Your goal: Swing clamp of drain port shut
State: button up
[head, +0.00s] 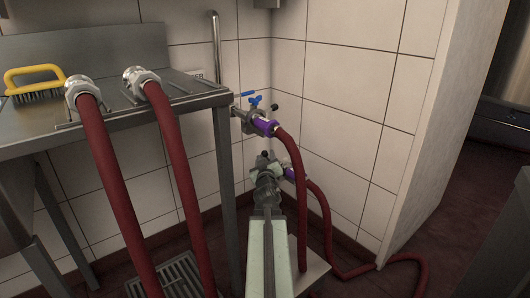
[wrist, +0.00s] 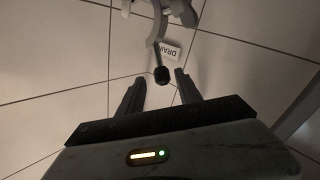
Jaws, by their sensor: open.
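The drain port (wrist: 183,12) shows at the top of the wrist view, cut off by the frame edge, beside a white label (wrist: 171,51) reading "DRAIN". Its clamp has a curved grey jaw (wrist: 154,28), which looks swung away from the port, and a thin lever ending in a black knob (wrist: 162,75). My gripper (wrist: 161,80) is open, with the knob appearing between its fingertips; contact cannot be told. In the head view my gripper (head: 266,166) is at the lower port by the wall and hides much of it. A purple fitting (head: 290,173) with a red hose shows just right of it.
An upper port with a blue valve handle (head: 253,98) and purple coupling (head: 265,127) sits above my gripper, its red hose (head: 296,190) hanging close on the right. A steel table (head: 120,110) with two hoses stands left. A white partition (head: 425,140) stands right.

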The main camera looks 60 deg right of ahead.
jog(key=x, duration=0.6)
jog(key=shift+w+d, duration=0.2)
jog(key=shift+w, duration=0.05)
grip_shut()
jog(key=shift+s, duration=0.1)
dwell(0.8)
